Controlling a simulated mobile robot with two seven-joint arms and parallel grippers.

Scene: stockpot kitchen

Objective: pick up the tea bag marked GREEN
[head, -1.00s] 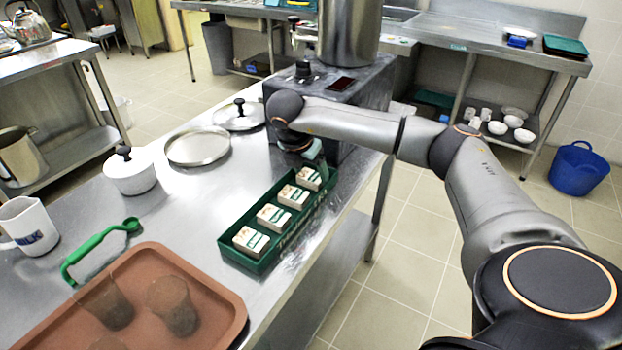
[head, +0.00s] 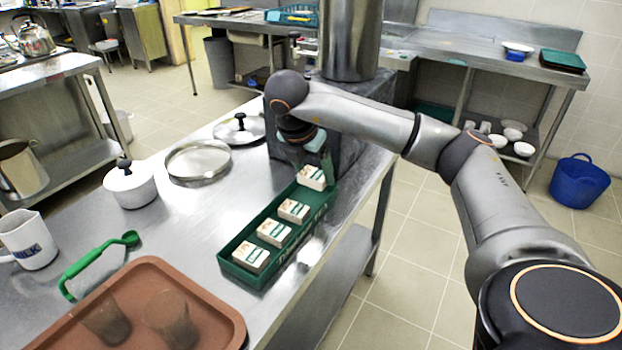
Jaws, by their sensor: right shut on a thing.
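Several small white tea bags with dark green labels lie in a row with a green tray (head: 240,277) at the right edge of the steel table. The markings are too small to read. My right gripper (head: 318,160) is shut on the farthest tea bag (head: 311,179) and holds it slightly raised at the tray's far end. The fingertips are partly hidden by my wrist. The other tea bags (head: 293,210), (head: 274,232) and (head: 250,257) rest in the tray. My left gripper is out of view.
A cooker unit with a stockpot (head: 350,40) is behind my gripper.

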